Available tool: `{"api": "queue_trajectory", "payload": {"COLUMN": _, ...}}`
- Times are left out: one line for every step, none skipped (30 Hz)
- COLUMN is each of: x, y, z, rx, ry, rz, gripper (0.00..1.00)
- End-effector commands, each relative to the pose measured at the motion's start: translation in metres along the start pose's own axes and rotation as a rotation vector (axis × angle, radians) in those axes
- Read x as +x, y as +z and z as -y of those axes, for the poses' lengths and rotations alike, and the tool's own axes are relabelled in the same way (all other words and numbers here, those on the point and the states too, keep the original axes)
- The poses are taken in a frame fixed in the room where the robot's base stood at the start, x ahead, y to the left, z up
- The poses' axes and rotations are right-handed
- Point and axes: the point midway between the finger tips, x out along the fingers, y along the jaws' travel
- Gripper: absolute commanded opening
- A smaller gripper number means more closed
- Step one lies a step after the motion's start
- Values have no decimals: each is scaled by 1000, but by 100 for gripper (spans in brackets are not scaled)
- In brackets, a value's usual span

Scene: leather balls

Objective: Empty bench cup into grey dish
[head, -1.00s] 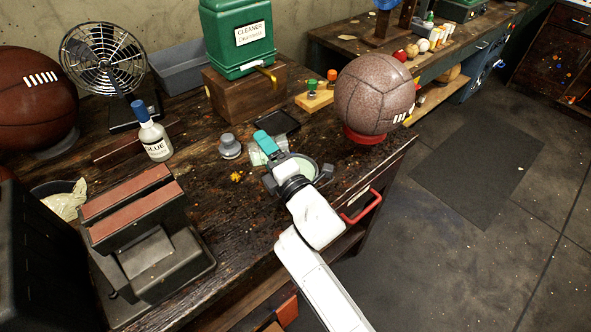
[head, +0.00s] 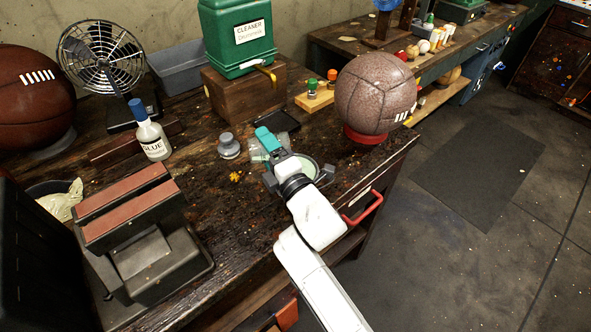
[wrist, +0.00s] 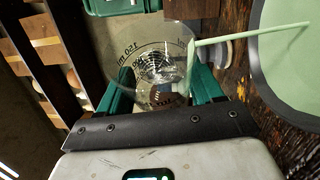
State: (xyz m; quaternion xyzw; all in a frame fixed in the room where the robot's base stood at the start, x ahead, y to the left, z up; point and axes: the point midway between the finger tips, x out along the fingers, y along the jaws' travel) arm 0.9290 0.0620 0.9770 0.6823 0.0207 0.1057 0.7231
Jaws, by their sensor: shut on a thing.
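A clear measuring cup with dark volume marks (wrist: 150,62) is between the green fingers of my gripper (wrist: 164,88) in the wrist view. My gripper is shut on it. The cup is tipped over, and a thin pale green stream runs from its lip to the grey dish (wrist: 256,70) at the right. Pale green liquid covers the dish's inside. In the head view, my gripper (head: 269,144) holds the clear cup (head: 262,153) beside the dish, above the bench. The wrist partly hides the dish there.
A grey weight-like object (head: 229,147) and a glue bottle (head: 152,140) stand to the left. A black tray (head: 275,114) lies behind. A ball (head: 375,94) on a red ring (head: 366,136) stands to the right, near the bench edge.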

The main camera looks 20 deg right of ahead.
Motion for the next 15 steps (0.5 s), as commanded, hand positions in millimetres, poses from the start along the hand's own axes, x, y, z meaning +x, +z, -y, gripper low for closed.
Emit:
{"api": "queue_trajectory", "payload": {"x": 0, "y": 0, "z": 0, "rx": 4, "ry": 3, "rz": 1, "gripper": 23}}
{"api": "queue_trajectory", "payload": {"x": 0, "y": 0, "z": 0, "rx": 7, "ry": 3, "rz": 1, "gripper": 23}}
{"api": "queue_trajectory", "payload": {"x": 0, "y": 0, "z": 0, "rx": 10, "ry": 5, "rz": 2, "gripper": 23}}
{"api": "queue_trajectory", "payload": {"x": 0, "y": 0, "z": 0, "rx": 13, "ry": 6, "rz": 2, "gripper": 23}}
{"api": "queue_trajectory", "payload": {"x": 0, "y": 0, "z": 0, "rx": 15, "ry": 7, "rz": 2, "gripper": 23}}
{"api": "queue_trajectory", "payload": {"x": 0, "y": 1, "z": 0, "rx": 18, "ry": 8, "rz": 3, "gripper": 23}}
{"api": "queue_trajectory", "payload": {"x": 0, "y": 1, "z": 0, "rx": 20, "ry": 9, "rz": 3, "gripper": 23}}
{"api": "queue_trajectory", "payload": {"x": 0, "y": 1, "z": 0, "rx": 23, "ry": 9, "rz": 4, "gripper": 23}}
{"api": "queue_trajectory", "payload": {"x": 0, "y": 1, "z": 0, "rx": 26, "ry": 11, "rz": 4, "gripper": 23}}
{"api": "queue_trajectory", "payload": {"x": 0, "y": 1, "z": 0, "rx": 28, "ry": 12, "rz": 4, "gripper": 23}}
{"api": "queue_trajectory", "payload": {"x": 0, "y": 1, "z": -1, "rx": 30, "ry": 13, "rz": 5, "gripper": 23}}
{"api": "queue_trajectory", "payload": {"x": 0, "y": 1, "z": -1, "rx": 34, "ry": 14, "rz": 5, "gripper": 23}}
{"api": "queue_trajectory", "payload": {"x": 0, "y": 1, "z": -1, "rx": 36, "ry": 15, "rz": 6, "gripper": 23}}
{"api": "queue_trajectory", "payload": {"x": 0, "y": 2, "z": -1, "rx": 39, "ry": 16, "rz": 6, "gripper": 23}}
{"api": "queue_trajectory", "payload": {"x": 0, "y": 2, "z": -1, "rx": 42, "ry": 18, "rz": 6, "gripper": 23}}
